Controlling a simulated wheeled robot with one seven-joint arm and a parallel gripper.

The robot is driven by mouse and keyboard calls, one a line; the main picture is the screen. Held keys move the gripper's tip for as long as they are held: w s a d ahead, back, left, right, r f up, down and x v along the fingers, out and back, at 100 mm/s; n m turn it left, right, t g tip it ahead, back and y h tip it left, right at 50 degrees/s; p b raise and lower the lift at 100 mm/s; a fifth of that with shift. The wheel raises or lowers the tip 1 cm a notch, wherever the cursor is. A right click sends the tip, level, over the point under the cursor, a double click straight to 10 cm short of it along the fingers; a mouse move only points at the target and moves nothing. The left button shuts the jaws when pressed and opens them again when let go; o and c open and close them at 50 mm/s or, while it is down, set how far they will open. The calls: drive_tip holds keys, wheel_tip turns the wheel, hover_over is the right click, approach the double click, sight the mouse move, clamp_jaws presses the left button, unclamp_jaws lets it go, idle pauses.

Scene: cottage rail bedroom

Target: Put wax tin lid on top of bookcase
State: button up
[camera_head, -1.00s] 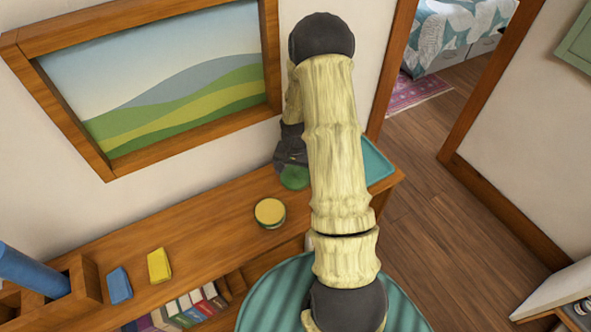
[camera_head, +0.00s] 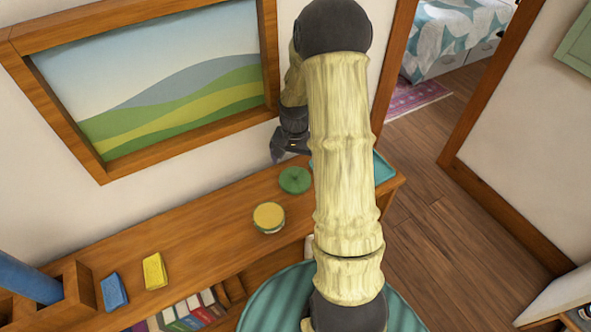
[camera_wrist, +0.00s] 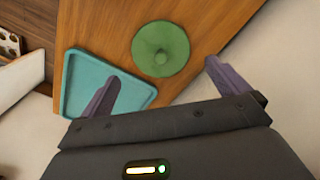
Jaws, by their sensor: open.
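The green round lid with a small knob (camera_head: 295,180) lies flat on the bookcase top (camera_head: 190,235), between the yellow-topped tin (camera_head: 269,216) and the teal tray. My gripper (camera_head: 284,153) is above and behind the lid, partly hidden by my arm in the head view. In the wrist view, its two purple fingers (camera_wrist: 160,85) are spread wide and empty, with the lid (camera_wrist: 160,48) beyond their tips and apart from them. The tin stands on the bookcase top, to the lid's front left.
The teal tray (camera_wrist: 95,85) lies at the bookcase's right end, beside the lid. A blue block (camera_head: 114,291), a yellow block (camera_head: 155,271) and a wooden holder (camera_head: 76,290) stand at the left. A framed picture (camera_head: 160,80) hangs behind. The top's middle is clear.

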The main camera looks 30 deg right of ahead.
drive_tip(key=shift+r, duration=0.45)
drive_tip(key=shift+a+r, duration=0.1)
drive_tip(key=s+a+r+n+t, duration=0.2)
drive_tip(key=s+a+r+n, duration=0.6)
drive_tip(key=s+a, duration=0.5)
wheel_tip(320, 180, up, 3)
drive_tip(key=shift+s+f+n+t, duration=0.2)
drive_tip(key=shift+s+n+t, duration=0.1)
drive_tip(key=shift+s, duration=0.15)
